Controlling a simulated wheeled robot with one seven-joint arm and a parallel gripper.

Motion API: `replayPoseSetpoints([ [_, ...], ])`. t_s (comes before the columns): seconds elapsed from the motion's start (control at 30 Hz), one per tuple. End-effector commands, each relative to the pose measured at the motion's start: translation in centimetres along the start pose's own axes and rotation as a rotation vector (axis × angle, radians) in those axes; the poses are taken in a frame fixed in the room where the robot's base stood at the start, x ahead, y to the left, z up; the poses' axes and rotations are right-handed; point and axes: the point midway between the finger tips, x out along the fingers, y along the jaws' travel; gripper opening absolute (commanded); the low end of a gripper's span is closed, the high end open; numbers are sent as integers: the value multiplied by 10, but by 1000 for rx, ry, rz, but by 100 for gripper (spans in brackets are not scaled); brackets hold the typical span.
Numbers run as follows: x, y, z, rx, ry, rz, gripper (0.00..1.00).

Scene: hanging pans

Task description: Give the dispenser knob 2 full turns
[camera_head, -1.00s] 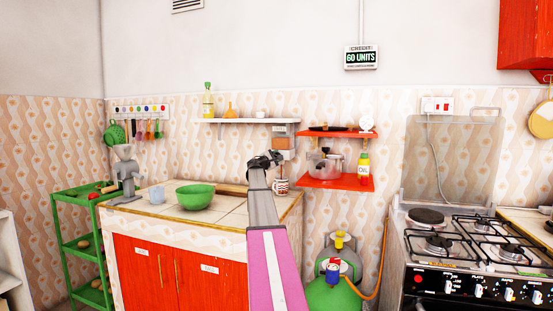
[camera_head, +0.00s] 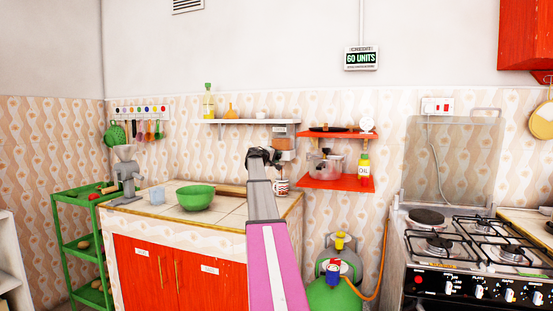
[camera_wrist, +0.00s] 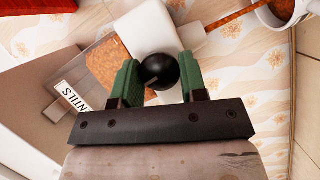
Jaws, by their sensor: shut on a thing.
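The dispenser (camera_head: 285,143) hangs on the wall under the white shelf, partly hidden by my arm in the head view. An orange stream (camera_wrist: 232,17) runs from the housing toward a mug (camera_wrist: 283,12) with orange contents.
The mug (camera_head: 282,187) stands on the tiled counter (camera_head: 240,205), below the dispenser. A green bowl (camera_head: 196,197) and a grey grinder (camera_head: 127,176) are farther left. Red shelves (camera_head: 335,183) with a pot and oil bottle are close on the right.

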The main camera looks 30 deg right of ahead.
Motion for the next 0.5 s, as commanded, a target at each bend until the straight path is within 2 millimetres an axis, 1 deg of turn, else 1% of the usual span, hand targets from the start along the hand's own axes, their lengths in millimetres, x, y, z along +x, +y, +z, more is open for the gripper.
replayPoseSetpoints([
  [0.2, 0, 0, 1, 78, -2, -33, 16],
  [0.5, 0, 0, 2, 111, -3, -47, 16],
])
